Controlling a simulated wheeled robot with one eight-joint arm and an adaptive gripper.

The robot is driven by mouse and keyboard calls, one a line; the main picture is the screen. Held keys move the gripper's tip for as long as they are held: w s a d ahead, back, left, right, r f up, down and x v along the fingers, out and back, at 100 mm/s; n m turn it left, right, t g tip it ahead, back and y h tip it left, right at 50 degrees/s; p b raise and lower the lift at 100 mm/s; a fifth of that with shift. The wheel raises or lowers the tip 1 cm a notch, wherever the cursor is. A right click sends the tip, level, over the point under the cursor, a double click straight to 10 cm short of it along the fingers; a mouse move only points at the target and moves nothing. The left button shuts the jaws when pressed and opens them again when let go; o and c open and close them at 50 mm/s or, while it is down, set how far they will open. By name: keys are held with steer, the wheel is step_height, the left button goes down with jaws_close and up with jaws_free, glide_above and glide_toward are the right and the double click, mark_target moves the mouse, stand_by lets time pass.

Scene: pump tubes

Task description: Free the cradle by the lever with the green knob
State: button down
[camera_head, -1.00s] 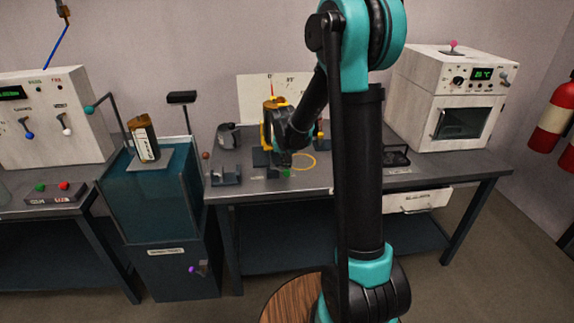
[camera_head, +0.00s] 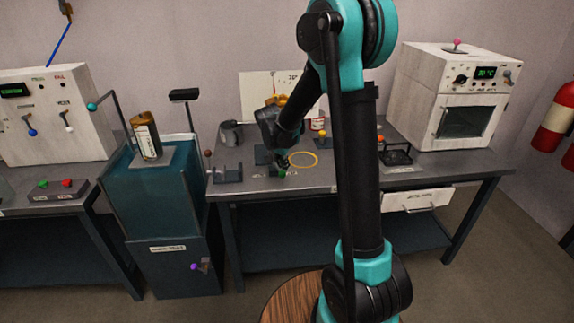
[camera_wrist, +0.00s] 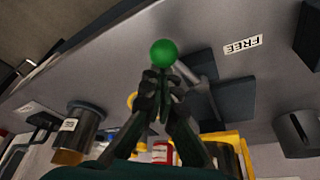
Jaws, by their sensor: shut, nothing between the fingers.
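The green knob (camera_head: 282,173) shows at the front of the middle bench, just below my gripper (camera_head: 279,165). In the wrist view the green knob (camera_wrist: 162,53) stands just beyond the tips of my gripper (camera_wrist: 161,84), which are close together and empty. I cannot tell whether the fingertips touch the knob. A grey lever rod (camera_wrist: 187,73) shows beside the knob, near dark blocks (camera_wrist: 228,101) that may belong to the cradle. A label reading FREE (camera_wrist: 242,45) lies on the bench to the right. The yellow body (camera_head: 274,100) behind my wrist is mostly hidden.
A yellow ring (camera_head: 303,159) lies on the bench right of my gripper. A grey bracket (camera_head: 228,174) and a dark mug (camera_head: 230,133) stand left. A blue-green tank (camera_head: 160,192) adjoins the bench on the left, and a white oven (camera_head: 452,98) stands right.

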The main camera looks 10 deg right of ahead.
steer(key=a+m, duration=0.1)
steer(key=m, duration=0.1)
steer(key=a+m+g, duration=0.1)
steer(key=shift+s+m+h, duration=0.4)
steer(key=a+m, duration=0.1)
steer(key=m, duration=0.1)
steer(key=a+m+g, duration=0.1)
steer(key=m, duration=0.1)
steer(key=shift+a+h, duration=0.15)
steer(key=shift+h, duration=0.15)
steer(key=shift+w+a, duration=0.25)
steer(key=shift+a, duration=0.8)
steer(key=shift+w, duration=0.2)
